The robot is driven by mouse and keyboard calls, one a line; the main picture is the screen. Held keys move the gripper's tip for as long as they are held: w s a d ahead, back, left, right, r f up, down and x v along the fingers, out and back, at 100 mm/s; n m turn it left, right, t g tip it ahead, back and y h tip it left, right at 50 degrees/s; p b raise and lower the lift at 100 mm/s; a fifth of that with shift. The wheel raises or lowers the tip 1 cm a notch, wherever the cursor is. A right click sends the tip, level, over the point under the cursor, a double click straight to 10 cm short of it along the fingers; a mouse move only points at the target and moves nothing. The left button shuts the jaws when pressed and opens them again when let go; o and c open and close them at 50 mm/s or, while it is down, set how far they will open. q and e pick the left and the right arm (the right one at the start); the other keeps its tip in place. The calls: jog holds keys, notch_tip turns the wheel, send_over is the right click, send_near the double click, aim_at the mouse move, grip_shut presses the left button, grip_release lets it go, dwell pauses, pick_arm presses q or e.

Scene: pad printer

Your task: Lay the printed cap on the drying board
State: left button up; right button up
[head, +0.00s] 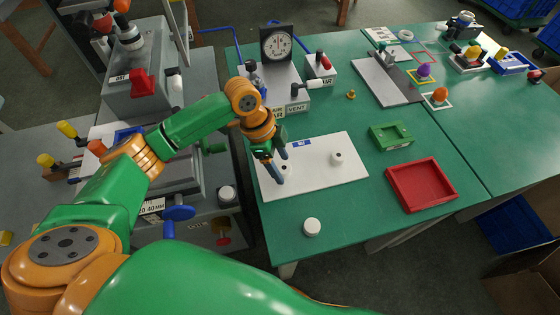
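The white drying board (312,179) with a blue label lies on the green table. A white cap (337,158) with a small dark mark on top sits on its right half. Another white cap (311,227) stands on the table in front of the board. My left gripper (282,170) is over the left part of the board, its two dark blue fingers pointing down and apart. A small pale shape shows at the nearer fingertip; it is partly hidden, and I cannot tell whether it is a cap. My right gripper is not in view.
A green tray (391,136) and a red tray (421,185) lie right of the board. A dial gauge (277,43) and air vent box (290,100) stand behind it. The grey printer (215,215) stands left. Green table between board and red tray is clear.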

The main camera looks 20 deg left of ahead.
pick_arm(q)
jog(key=p+v, duration=0.1)
jog(key=v, duration=1.1)
jog(key=shift+r, duration=0.2)
